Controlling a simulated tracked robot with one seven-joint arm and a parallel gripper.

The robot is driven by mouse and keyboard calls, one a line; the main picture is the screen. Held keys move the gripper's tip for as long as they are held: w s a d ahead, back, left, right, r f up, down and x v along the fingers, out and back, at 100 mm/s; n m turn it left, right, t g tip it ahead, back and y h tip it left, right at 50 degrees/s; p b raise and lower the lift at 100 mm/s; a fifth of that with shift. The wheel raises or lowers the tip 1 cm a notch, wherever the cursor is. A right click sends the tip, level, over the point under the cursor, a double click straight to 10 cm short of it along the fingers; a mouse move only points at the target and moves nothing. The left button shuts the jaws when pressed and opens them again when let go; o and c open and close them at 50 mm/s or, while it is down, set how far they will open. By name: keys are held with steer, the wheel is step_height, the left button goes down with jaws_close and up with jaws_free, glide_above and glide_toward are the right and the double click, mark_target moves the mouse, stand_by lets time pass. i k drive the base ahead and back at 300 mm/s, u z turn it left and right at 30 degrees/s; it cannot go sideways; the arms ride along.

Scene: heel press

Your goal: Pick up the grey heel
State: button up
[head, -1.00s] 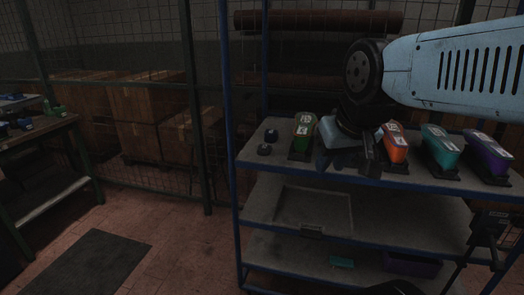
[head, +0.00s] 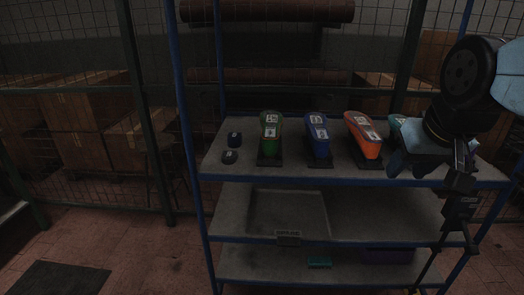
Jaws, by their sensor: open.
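Two small dark heels sit at the left end of the rack's top shelf. The nearer one (head: 229,156) looks dark grey with a small pale label; the one behind it (head: 235,138) looks dark blue. The dim light makes their colours hard to tell apart. My gripper (head: 430,168) is open and empty at the right side of the shelf, well to the right of both heels. It partly hides a teal shoe form (head: 398,124).
Green (head: 269,133), blue (head: 317,132) and orange (head: 363,133) shoe forms stand on dark bases between the heels and my gripper. A blue post (head: 186,140) rises left of the heels. A dark stand (head: 457,205) is at front right. Lower shelves hold a tray (head: 288,212).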

mark_target(228, 157)
steer(key=u, duration=0.15)
steer(key=i, duration=0.15)
steer(key=z, duration=2.1)
steer(key=k, duration=2.35)
steer(key=u, duration=0.85)
steer(key=i, duration=0.95)
steer(key=u, duration=0.05)
